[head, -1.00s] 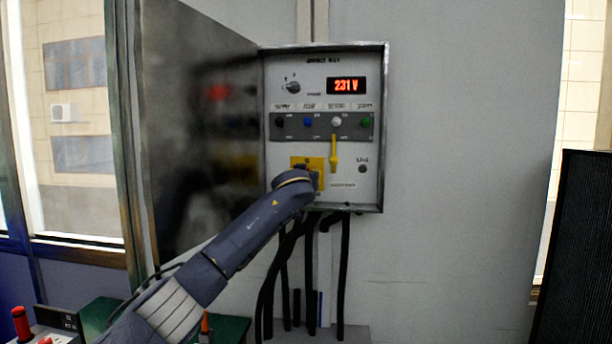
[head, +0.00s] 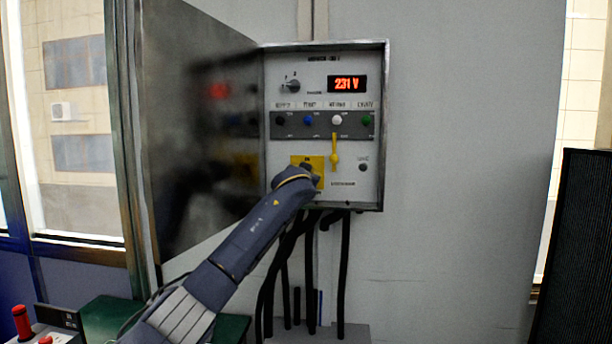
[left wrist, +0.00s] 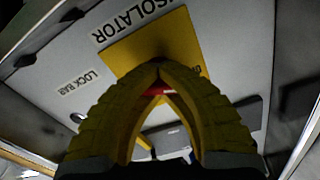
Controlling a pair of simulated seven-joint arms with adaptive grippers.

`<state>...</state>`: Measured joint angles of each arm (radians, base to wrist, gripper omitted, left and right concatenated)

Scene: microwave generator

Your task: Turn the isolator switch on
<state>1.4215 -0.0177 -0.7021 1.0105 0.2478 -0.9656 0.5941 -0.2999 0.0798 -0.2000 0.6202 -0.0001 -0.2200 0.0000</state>
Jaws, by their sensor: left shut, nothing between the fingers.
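The isolator's yellow plate (head: 315,160) is at the lower left of the open panel box. It shows upside down in the left wrist view (left wrist: 190,40), with "ISOLATOR" lettering beside it. My left gripper (left wrist: 160,72) has its yellow fingertips together, in front of the plate. A red part (left wrist: 152,89) with a pale mark shows in the gap between the fingers; most of it is hidden, and I cannot tell its position or whether the fingers touch it. In the head view my left wrist covers the switch. My right gripper is not in view.
The panel box (head: 384,130) has its dark door (head: 190,130) swung open to the left. A red display (head: 347,84) reads 231 V. A knob (head: 292,86), coloured sockets and a hanging yellow piece (head: 334,148) are near. Black cables (head: 345,270) hang below.

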